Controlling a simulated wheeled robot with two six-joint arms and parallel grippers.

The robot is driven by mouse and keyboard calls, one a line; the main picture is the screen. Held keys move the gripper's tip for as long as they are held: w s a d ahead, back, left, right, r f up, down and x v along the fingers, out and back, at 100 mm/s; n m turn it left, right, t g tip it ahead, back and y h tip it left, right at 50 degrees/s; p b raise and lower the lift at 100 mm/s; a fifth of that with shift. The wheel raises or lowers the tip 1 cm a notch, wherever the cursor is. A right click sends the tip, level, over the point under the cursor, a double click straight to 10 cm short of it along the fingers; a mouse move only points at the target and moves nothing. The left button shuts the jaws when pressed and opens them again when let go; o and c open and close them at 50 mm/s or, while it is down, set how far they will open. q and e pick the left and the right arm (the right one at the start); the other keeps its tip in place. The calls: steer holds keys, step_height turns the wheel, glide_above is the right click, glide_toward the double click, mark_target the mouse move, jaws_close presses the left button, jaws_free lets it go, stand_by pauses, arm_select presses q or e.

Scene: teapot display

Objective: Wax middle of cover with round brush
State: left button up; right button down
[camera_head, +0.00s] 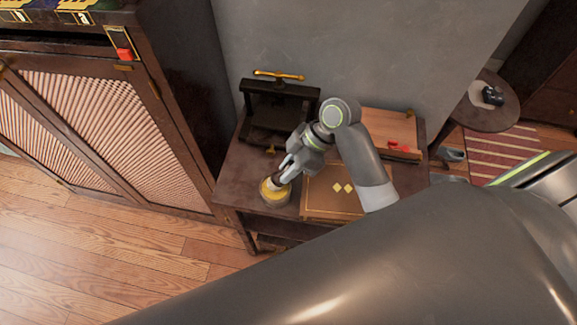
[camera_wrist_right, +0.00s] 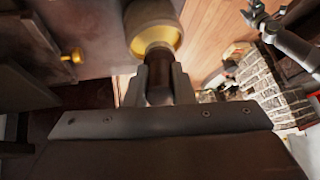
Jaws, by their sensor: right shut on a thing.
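The brown cover (camera_head: 320,205), with two pale yellow diamonds near its middle, lies flat on the small dark table. A round tin with yellow wax (camera_head: 275,194) stands to the left of the cover, near the table's front left corner. My right gripper (camera_head: 283,179) is shut on the dark handle of the round brush (camera_wrist_right: 158,88). The brush end is at the top of the tin; whether it touches the wax I cannot tell. The tin (camera_wrist_right: 153,28) also shows beyond the fingers in the right wrist view.
A dark press (camera_head: 278,108) with a gold handle stands at the table's back left. A wooden board (camera_head: 388,128) with a red item lies at the back right. A cabinet (camera_head: 110,130) stands left of the table (camera_head: 240,170). My arm spans the foreground.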

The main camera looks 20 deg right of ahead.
steer(key=shift+f+b, duration=0.35)
steer(key=shift+f, duration=0.35)
stand_by(0.4)
steer(key=shift+s, duration=0.1)
stand_by(1.5)
step_height(320, 180, up, 7)
steer(key=p, duration=0.8)
stand_by(0.3)
stand_by(0.5)
steer(key=shift+d+r, duration=0.1)
steer(key=d+r+m+t+b, duration=0.1)
steer(key=d+r+m+t, duration=0.1)
steer(key=r, duration=0.5)
steer(key=w+d+r+m+t+h+b, duration=0.1)
steer(key=d+r+m+t+b, duration=0.1)
steer(key=r+m, duration=0.3)
step_height(320, 180, up, 4)
steer(key=shift+d+f, duration=0.2)
steer(key=shift+f, duration=0.05)
